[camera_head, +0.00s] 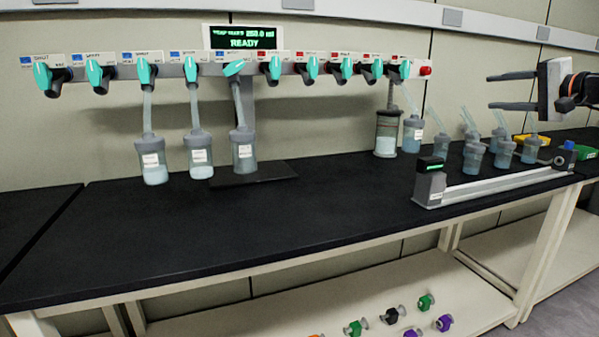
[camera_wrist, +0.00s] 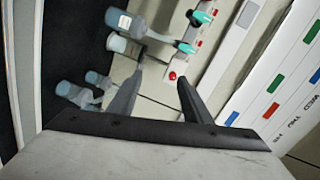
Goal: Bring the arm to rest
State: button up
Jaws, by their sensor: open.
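My gripper (camera_head: 512,91) is at the upper right of the head view, raised above the bench. Its two dark fingers point left, apart, with nothing between them. In the wrist view its fingers (camera_wrist: 160,85) are also spread and empty. Beyond them lie the right end of the freeze dryer manifold (camera_head: 290,64), with its teal valve handles, and some flasks. In the head view the fingers are apart from the manifold and above the flasks at the right.
Flasks (camera_head: 153,160) hang from the manifold's left part, another (camera_head: 413,133) from its right end. Several loose flasks (camera_head: 473,158) stand at the right of the black bench (camera_head: 200,225), behind a grey rail device (camera_head: 490,187). The bench's front left is clear. Coloured clamps (camera_head: 390,316) lie on the lower shelf.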

jog(key=s+a+f+n+g+h, duration=0.1)
jog(key=s+a+f+n+g, duration=0.15)
jog(key=s+a+f, duration=0.65)
jog(key=s+a+f+n+g, duration=0.2)
jog(key=s+a+f+g, duration=0.3)
jog(key=a+f, duration=0.7)
jog(key=s+f+n+g+h, duration=0.2)
jog(key=s+f+n+h, duration=0.3)
jog(key=s+f, duration=1.6)
jog(key=shift+s+a+n+g, duration=0.25)
jog(key=shift+a+n+g, duration=0.1)
jog(key=shift+n, duration=0.3)
